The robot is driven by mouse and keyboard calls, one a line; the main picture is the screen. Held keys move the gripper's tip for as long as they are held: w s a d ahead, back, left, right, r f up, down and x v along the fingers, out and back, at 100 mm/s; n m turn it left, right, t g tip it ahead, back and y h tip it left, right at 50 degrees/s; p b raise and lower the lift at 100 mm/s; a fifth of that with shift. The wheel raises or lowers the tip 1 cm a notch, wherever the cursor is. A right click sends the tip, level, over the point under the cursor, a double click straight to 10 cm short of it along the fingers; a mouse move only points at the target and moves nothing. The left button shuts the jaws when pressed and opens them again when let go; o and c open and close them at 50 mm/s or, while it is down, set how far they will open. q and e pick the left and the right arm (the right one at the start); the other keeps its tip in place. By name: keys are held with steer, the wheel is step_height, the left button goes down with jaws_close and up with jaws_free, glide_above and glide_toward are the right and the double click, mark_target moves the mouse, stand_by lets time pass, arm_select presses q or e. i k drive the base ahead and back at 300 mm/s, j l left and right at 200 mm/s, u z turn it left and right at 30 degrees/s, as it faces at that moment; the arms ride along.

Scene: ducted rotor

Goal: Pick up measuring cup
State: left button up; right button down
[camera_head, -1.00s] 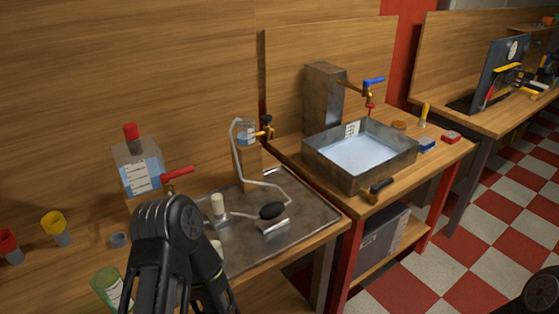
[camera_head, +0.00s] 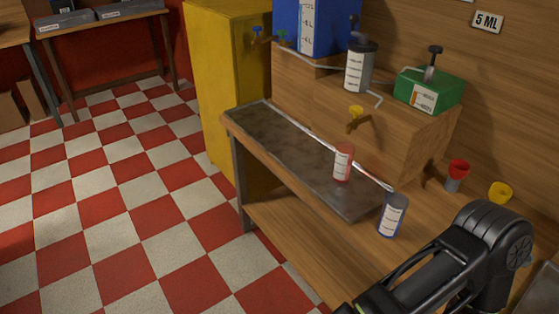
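Several graduated cups show; I cannot tell which one the task means. A red cup with a white scale label (camera_head: 343,163) stands upright on the metal tray (camera_head: 265,135). A blue-grey cup with a white scale label (camera_head: 393,215) stands on the wooden bench just beyond the tray's near right corner. A dark grey graduated container (camera_head: 360,66) stands on the raised wooden block. My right gripper is not in view either.
A yellow cabinet (camera_head: 227,80) stands behind the tray. The wooden block (camera_head: 400,125) carries a blue tank (camera_head: 330,22) and a green box (camera_head: 429,90). A red funnel-topped cup (camera_head: 457,172) and a yellow one (camera_head: 500,191) stand at right. The checkered floor at left is open.

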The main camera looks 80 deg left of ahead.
mark_target(345, 151)
steer(key=u, duration=2.3)
steer(key=j+z, duration=0.35)
steer(key=i+j+z, duration=0.1)
steer(key=z, duration=0.25)
steer(key=j+z, duration=0.35)
